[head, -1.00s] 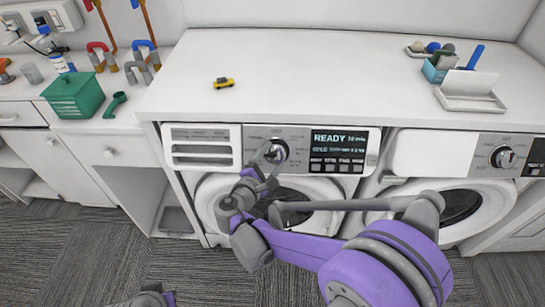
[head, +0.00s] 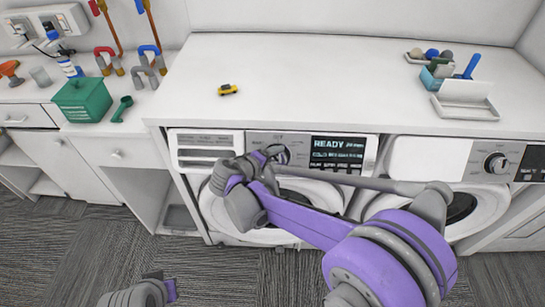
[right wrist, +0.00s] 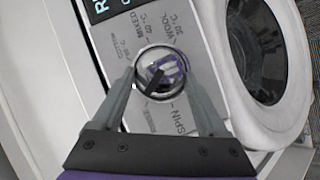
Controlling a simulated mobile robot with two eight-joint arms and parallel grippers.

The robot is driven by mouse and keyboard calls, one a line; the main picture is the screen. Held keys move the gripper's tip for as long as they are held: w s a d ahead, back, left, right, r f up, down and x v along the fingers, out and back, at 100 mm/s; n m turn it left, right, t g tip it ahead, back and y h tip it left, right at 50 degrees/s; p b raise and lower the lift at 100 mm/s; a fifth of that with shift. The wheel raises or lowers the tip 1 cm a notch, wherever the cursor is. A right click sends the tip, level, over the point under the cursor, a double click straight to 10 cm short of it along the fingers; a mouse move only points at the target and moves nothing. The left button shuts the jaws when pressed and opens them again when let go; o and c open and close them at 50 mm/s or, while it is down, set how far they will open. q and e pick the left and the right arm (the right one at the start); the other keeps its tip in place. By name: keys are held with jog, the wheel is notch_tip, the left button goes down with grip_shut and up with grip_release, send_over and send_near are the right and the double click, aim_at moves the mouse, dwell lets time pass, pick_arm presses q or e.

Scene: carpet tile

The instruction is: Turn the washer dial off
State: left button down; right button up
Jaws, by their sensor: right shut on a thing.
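The washer (head: 207,165) stands under the white counter, its display lit and reading READY. Its dial (head: 284,155) sits on the panel left of the display, mostly hidden behind my right gripper (head: 270,153) in the head view. In the right wrist view the round, shiny dial (right wrist: 160,70) with a dark pointer lies between the two fingers of my right gripper (right wrist: 160,82), which is shut on it. Printed labels such as SPIN, WOOL and MIXED surround the dial. Part of my left arm (head: 140,294) shows at the bottom left; its fingers are not clearly visible.
A second machine with its own dial (head: 496,162) stands to the right. The counter holds a yellow toy car (head: 228,89), a green box (head: 82,100) and a white tray (head: 465,107). The middle of the counter is clear.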

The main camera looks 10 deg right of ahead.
jog(key=m, duration=0.1)
jog(key=m+y, duration=0.1)
jog(key=m+p, duration=0.1)
jog(key=shift+d+r+g, duration=0.2)
jog(key=shift+r+g, duration=0.05)
jog(key=shift+g, duration=0.15)
pick_arm(q)
jog(key=shift+w+r+p, duration=0.2)
jog(key=shift+r+p, duration=0.1)
jog(key=shift+r, duration=0.5)
jog(key=shift+w+r+p, duration=0.2)
jog(key=shift+r+p, duration=0.05)
jog(key=shift+r, duration=0.5)
pick_arm(e)
jog(key=shift+w+d+m+y, duration=0.1)
jog(key=shift+d+m+y, duration=0.05)
jog(key=shift+m+y, duration=1.15)
jog(key=shift+m+g, duration=0.3)
jog(key=o, duration=1.3)
jog(key=shift+c, duration=0.2)
pick_arm(q)
jog(key=shift+w+r, duration=0.1)
jog(key=shift+r, duration=0.25)
pick_arm(e)
jog(key=v, duration=1.1)
jog(key=shift+f, duration=0.1)
